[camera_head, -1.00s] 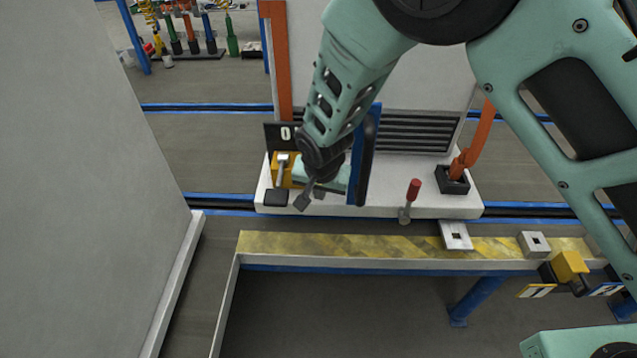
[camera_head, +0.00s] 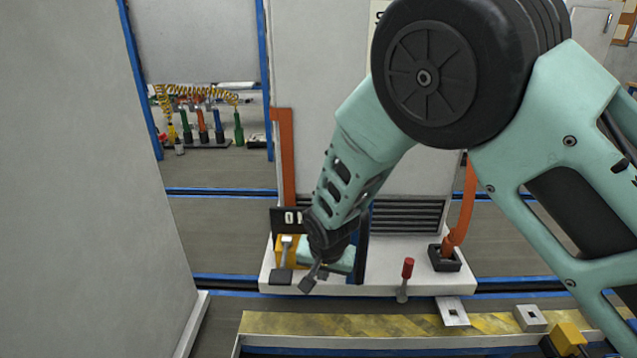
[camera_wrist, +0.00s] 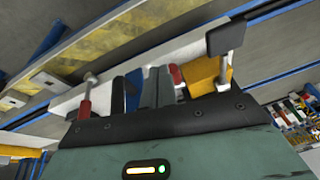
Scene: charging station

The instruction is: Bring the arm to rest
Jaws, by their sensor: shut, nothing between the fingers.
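My arm reaches from the upper right of the head view down to the station. My gripper (camera_head: 309,283) points down over the white base (camera_head: 380,284), its fingers shut and empty. It is just right of a yellow block (camera_head: 291,261) with a grey lever and black pad. In the wrist view, the closed fingers of my gripper (camera_wrist: 158,76) show between a blue panel (camera_wrist: 133,88) and the yellow block (camera_wrist: 203,74). I cannot tell whether they touch anything. My forearm hides part of the station behind it.
A red-handled lever (camera_head: 406,272) and an orange cable in a black socket (camera_head: 445,257) stand to the right. A large grey panel (camera_head: 85,180) fills the left. Coloured tools hang behind.

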